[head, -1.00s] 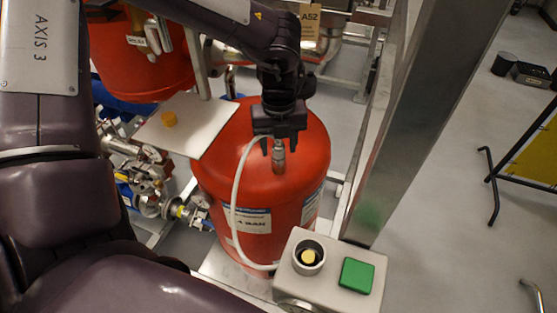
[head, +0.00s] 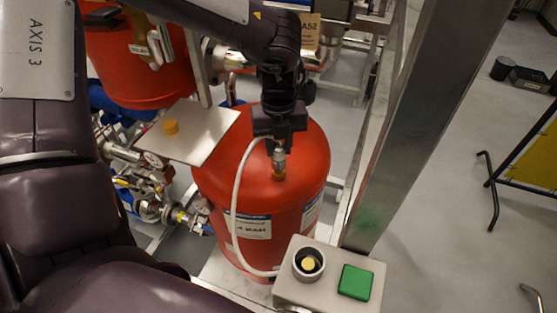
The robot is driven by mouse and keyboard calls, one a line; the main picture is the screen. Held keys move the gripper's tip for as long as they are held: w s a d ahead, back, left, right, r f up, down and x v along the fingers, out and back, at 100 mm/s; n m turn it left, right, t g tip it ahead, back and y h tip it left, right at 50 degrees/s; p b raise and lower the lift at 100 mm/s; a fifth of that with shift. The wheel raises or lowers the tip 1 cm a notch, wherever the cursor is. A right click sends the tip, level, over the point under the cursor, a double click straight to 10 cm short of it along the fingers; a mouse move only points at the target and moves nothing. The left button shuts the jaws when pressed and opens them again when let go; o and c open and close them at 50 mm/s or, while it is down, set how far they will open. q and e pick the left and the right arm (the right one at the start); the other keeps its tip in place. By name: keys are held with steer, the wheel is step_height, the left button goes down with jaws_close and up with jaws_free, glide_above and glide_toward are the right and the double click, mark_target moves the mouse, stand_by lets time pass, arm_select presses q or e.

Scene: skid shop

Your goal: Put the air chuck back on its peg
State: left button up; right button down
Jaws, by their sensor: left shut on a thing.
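My left gripper (head: 279,146) reaches over the red vessel and points down. It is shut on the air chuck (head: 279,159), a small silver fitting held upright. A white hose (head: 237,205) runs from the chuck down the left side of the vessel. The chuck is right above a small brass stem (head: 278,176) on top of the red vessel (head: 225,180). I cannot tell whether the two touch. An orange-yellow peg (head: 171,127) stands on a steel plate (head: 210,132) left of the gripper. My right gripper is not in view.
A grey box (head: 325,292) with a green button (head: 355,282) and a black-rimmed yellow-centred socket (head: 308,264) stands in front. A steel post (head: 415,120) rises right of the vessel. Another red vessel (head: 130,75) and pipework (head: 150,190) lie at left.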

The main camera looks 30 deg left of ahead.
mark_target(278, 143)
arm_select(q)
steer(key=shift+r+p, duration=0.65)
steer(key=shift+r, duration=1.05)
